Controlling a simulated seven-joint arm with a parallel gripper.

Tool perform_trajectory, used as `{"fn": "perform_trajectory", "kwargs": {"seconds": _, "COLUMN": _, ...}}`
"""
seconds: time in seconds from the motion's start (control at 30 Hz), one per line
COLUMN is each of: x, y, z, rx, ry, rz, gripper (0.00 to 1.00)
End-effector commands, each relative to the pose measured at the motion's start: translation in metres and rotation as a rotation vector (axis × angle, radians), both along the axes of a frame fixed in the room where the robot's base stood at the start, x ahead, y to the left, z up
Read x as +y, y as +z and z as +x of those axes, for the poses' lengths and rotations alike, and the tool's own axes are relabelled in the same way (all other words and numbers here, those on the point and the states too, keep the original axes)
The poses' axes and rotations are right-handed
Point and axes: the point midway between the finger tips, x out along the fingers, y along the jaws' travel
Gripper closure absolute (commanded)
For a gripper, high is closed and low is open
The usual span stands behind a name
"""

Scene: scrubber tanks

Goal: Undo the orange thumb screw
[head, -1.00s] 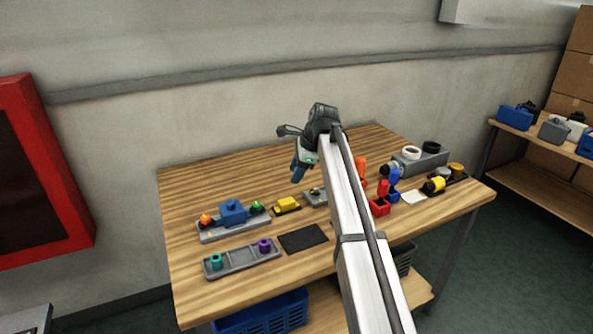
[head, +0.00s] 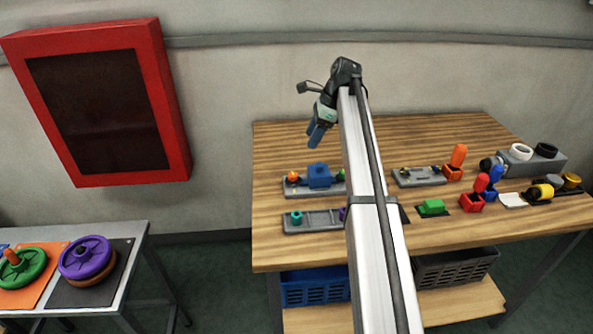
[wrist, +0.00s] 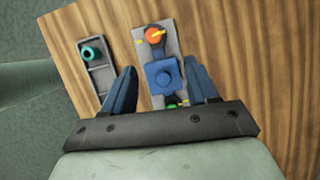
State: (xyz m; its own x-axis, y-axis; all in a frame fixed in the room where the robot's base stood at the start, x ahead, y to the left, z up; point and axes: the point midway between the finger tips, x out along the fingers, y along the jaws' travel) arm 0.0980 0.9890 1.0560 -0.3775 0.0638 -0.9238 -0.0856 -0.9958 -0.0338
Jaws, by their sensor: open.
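The orange thumb screw (head: 293,177) stands at the left end of a grey plate (head: 300,191), left of a blue block (head: 319,175). In the wrist view the orange screw (wrist: 154,35) is round with a yellow mark, at the far end of the plate. The blue block (wrist: 163,75) lies between my finger images, and a green screw (wrist: 172,105) is partly hidden by my gripper's base. My gripper (head: 318,132) is open and empty, above the plate and apart from it. The wrist view shows both fingers of my gripper (wrist: 162,72) spread.
A grey tray (head: 320,221) with a teal ring (head: 296,217) lies in front of the plate. A green block (head: 432,207), red boxes (head: 471,202) and other parts stand to the right. My arm hides the middle of the table. The table's back left is clear.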

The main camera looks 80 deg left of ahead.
Motion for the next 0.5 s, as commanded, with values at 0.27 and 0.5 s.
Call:
{"fn": "perform_trajectory", "kwargs": {"seconds": 0.27, "x": -0.009, "y": -0.014, "z": -0.006, "rx": 0.004, "ry": 0.013, "rz": -0.037, "gripper": 0.42}}
{"fn": "perform_trajectory", "kwargs": {"seconds": 0.5, "x": -0.008, "y": -0.050, "z": -0.021, "rx": 0.004, "ry": 0.013, "rz": -0.037, "gripper": 0.42}}
